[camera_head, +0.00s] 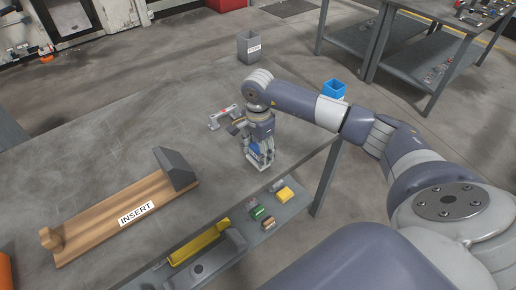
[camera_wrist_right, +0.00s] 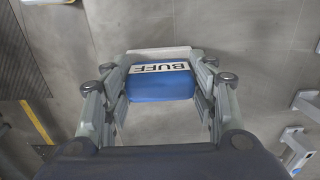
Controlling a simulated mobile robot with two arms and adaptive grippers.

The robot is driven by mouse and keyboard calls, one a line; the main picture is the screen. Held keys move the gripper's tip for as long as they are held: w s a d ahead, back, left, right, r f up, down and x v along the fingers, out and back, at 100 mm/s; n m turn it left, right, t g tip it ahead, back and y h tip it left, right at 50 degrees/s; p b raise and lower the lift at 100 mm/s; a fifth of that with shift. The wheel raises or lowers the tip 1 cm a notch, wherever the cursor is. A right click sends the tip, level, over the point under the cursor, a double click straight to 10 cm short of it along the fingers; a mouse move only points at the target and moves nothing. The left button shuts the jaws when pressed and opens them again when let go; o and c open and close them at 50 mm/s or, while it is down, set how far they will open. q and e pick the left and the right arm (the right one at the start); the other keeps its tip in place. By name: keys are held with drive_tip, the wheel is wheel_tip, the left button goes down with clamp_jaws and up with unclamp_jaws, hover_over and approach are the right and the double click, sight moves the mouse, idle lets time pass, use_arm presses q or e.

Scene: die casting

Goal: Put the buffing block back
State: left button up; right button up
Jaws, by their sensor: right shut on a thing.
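The buffing block (camera_wrist_right: 162,88) is blue with a white "BUFF" label, and it sits between the fingers of my right gripper (camera_wrist_right: 162,75) in the right wrist view. In the head view my right gripper (camera_head: 261,163) points down over the right part of the grey workbench (camera_head: 100,140), close to its front edge. Only a small blue patch of the block (camera_head: 253,148) shows there between the fingers. The gripper is shut on the block. I cannot tell the exact height above the bench. My left gripper is not in view.
A narrow front shelf (camera_head: 295,205) holds a yellow block (camera_head: 285,194), a green piece (camera_head: 258,213) and a long yellow item (camera_head: 200,243). A wooden "INSERT" board (camera_head: 95,220) lies at left. A metal handle-like fixture (camera_head: 222,117) stands beside the gripper. Grey (camera_head: 250,48) and blue (camera_head: 333,90) bins stand beyond.

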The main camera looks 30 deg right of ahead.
drive_tip(key=shift+f+b, duration=0.2)
drive_tip(key=shift+b, duration=0.1)
drive_tip(key=o, duration=0.9)
drive_tip(key=shift+r, duration=0.1)
drive_tip(key=shift+o, duration=0.2)
drive_tip(key=shift+r, duration=0.1)
wheel_tip(320, 180, up, 12)
drive_tip(key=b, duration=0.2)
